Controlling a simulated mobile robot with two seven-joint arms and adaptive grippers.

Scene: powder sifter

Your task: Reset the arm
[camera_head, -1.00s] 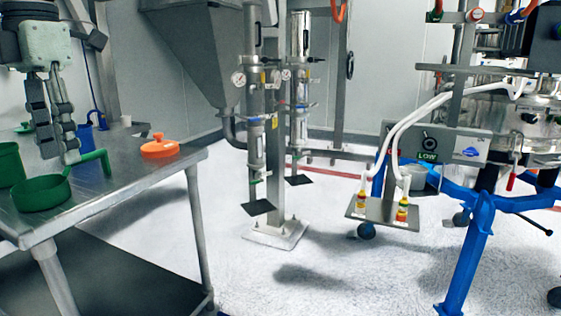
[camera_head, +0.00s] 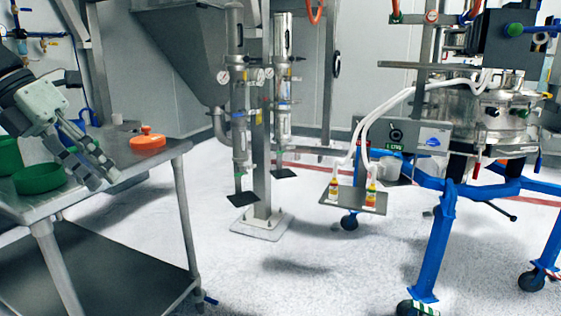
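My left gripper (camera_head: 103,178) comes in from the left and hangs tilted, its fingers pointing down and to the right over the steel table. Its two fingers stand apart with nothing seen between them. A round green pan (camera_head: 40,179) lies on the table just left of the fingers; its handle is hidden behind them. I cannot tell whether the fingers clear the handle. My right gripper is not in view.
An orange lid (camera_head: 147,139) and a green container (camera_head: 9,156) stand on the steel table (camera_head: 165,157). Steel pipes on a post (camera_head: 261,170) stand mid-floor. A blue-legged machine (camera_head: 440,235) stands at right. Open floor lies between.

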